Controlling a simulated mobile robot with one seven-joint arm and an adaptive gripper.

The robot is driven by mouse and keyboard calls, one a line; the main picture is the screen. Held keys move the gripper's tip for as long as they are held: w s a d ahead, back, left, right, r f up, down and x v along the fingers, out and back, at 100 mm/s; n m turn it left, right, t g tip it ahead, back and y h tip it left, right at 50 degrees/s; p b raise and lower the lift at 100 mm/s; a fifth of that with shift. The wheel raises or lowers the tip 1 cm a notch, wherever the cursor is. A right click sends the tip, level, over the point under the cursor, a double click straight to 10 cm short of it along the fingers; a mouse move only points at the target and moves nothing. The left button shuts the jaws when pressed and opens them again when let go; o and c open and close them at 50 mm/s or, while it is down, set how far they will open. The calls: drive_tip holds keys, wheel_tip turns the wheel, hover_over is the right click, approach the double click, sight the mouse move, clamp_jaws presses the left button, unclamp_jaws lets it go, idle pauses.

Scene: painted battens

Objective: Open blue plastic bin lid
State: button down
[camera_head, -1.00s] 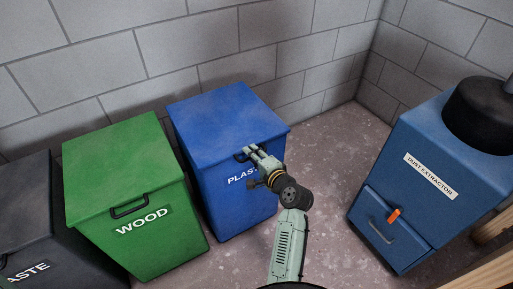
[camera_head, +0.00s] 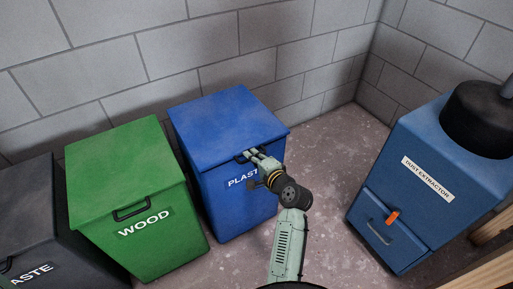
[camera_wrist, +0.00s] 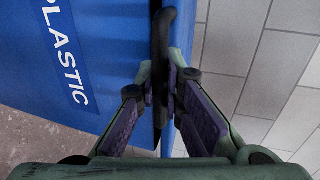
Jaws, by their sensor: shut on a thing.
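The blue plastic bin (camera_head: 232,204) stands against the back wall with its blue lid (camera_head: 224,125) down. A dark handle (camera_head: 243,156) sits at the lid's front edge, partly hidden by my gripper. My gripper (camera_head: 257,156) is at the front of the lid. In the wrist view the black handle (camera_wrist: 161,40) runs between the two purple-padded fingers of my gripper (camera_wrist: 167,95), which are shut on it. The white PLASTIC label (camera_wrist: 66,58) shows on the bin's front beside it.
A green WOOD bin (camera_head: 125,170) stands close on the left, with a dark grey bin (camera_head: 40,210) beyond it. A blue dust extractor (camera_head: 450,170) stands on the right. Bare floor (camera_head: 325,150) lies between it and the blue bin.

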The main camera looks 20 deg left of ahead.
wheel_tip(320, 180, up, 7)
drive_tip(key=g+h+p, duration=0.1)
drive_tip(key=p, duration=0.4)
drive_tip(key=shift+w+a+p, duration=0.25)
drive_tip(key=shift+a+p, duration=0.15)
wheel_tip(320, 180, up, 8)
drive_tip(key=w+a+g+h, duration=0.1)
drive_tip(key=a, duration=0.1)
drive_tip(key=shift+w+f, duration=0.2)
idle(0.3)
wheel_tip(320, 180, up, 7)
drive_tip(key=w+a+g+h, duration=0.1)
drive_tip(key=w+a, duration=0.1)
drive_tip(key=a, duration=0.1)
drive_tip(key=shift+w+h, duration=0.2)
drive_tip(key=shift+h, duration=0.1)
drive_tip(key=w+a+r+g+h, duration=0.1)
drive_tip(key=w+a+r, duration=0.2)
drive_tip(key=r, duration=0.3)
drive_tip(key=shift+a, duration=0.45)
drive_tip(key=shift+w+r, duration=0.1)
